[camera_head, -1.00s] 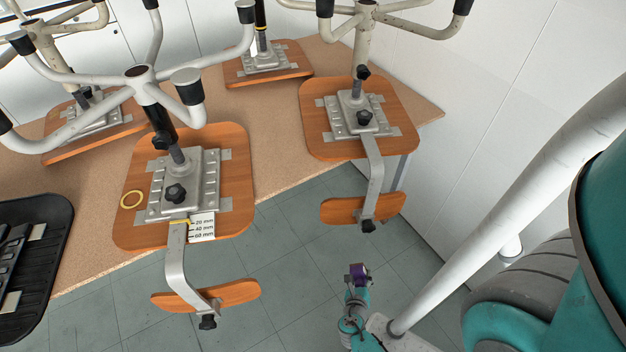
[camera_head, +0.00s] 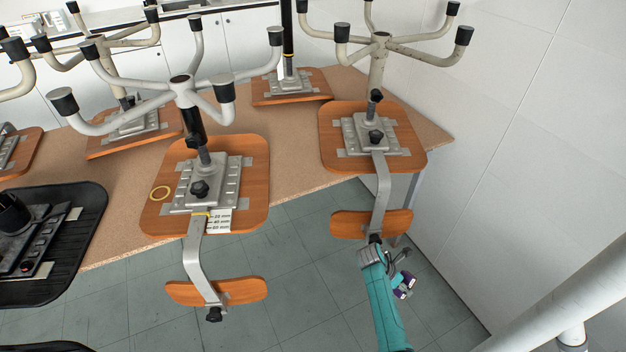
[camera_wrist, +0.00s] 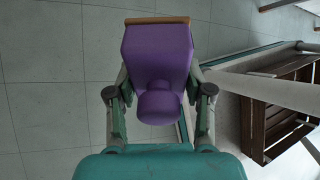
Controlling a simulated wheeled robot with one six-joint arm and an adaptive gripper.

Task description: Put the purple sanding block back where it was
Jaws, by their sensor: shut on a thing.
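The purple sanding block (camera_wrist: 158,55) has a rounded knob and a thin brown edge at its far end. My gripper (camera_wrist: 158,95) is shut on it, with one finger on each side, in the wrist view. In the head view the sanding block (camera_head: 404,287) is small and partly hidden by my gripper (camera_head: 402,270). It is held over the grey tiled floor, below and right of the nearest right-hand chair's small wooden backrest. The place where the block was before cannot be told from these frames.
Upturned chairs with wooden seats (camera_head: 255,160) and metal legs stand on a cork-coloured table (camera_head: 290,150). A white wall (camera_head: 520,130) is at right. A slatted wooden crate (camera_wrist: 285,110) shows in the wrist view.

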